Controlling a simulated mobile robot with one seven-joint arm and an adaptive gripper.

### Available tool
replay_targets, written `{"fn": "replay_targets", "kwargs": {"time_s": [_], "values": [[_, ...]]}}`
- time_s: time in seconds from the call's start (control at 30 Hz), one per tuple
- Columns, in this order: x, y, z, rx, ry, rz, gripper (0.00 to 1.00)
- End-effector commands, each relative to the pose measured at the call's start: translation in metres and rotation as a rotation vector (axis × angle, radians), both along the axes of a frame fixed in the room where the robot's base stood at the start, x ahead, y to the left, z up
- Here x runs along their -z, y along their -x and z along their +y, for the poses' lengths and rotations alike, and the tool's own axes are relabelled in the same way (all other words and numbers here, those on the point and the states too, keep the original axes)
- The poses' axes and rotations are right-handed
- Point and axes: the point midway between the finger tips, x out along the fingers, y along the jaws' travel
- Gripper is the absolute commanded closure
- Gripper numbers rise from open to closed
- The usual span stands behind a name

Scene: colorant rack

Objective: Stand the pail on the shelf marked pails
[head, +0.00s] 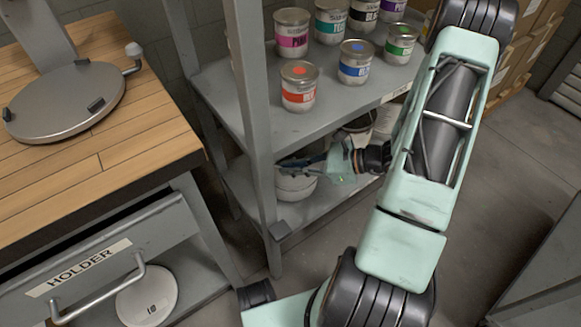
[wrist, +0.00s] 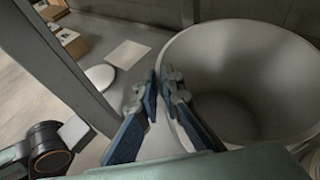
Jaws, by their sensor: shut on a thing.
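A pale grey, empty, open pail (head: 294,186) is at the lower shelf (head: 322,204), behind the front post. I cannot tell whether its base touches the shelf. My gripper (head: 308,163) reaches in from the right and is shut on the pail's rim. In the wrist view the fingers of my gripper (wrist: 161,84) pinch the near left wall of the pail (wrist: 245,60), one blue pad inside and one outside. The pail looks about upright. The "pails" marking cannot be read; a label on the upper shelf edge is mostly hidden by my arm.
Several colorant cans (head: 298,86) stand on the upper shelf (head: 240,98), above the pail. The rack's front post (head: 252,120) is close to the pail. Another container (head: 358,128) stands behind my gripper. A wooden bench (head: 100,165) with a "HOLDER" drawer (head: 95,265) is at left.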

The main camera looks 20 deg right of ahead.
Motion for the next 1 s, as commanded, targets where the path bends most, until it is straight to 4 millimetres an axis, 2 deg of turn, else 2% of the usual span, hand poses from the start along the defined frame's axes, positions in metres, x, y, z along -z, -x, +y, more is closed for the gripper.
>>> {"fn": "replay_targets", "kwargs": {"time_s": [0.17, 0.2, 0.33, 0.7, 0.87, 1.0], "values": [[0.004, 0.000, 0.000, -0.001, -0.001, -0.002, 1.00], [0.004, 0.000, 0.000, 0.000, 0.000, 0.000, 0.92], [0.003, 0.000, 0.000, 0.000, 0.000, 0.000, 0.77], [-0.002, 0.000, 0.000, 0.000, 0.000, 0.000, 0.76], [-0.013, 0.010, -0.020, 0.004, 0.001, -0.001, 0.76], [-0.026, 0.024, -0.046, 0.005, 0.002, -0.001, 0.76]]}}
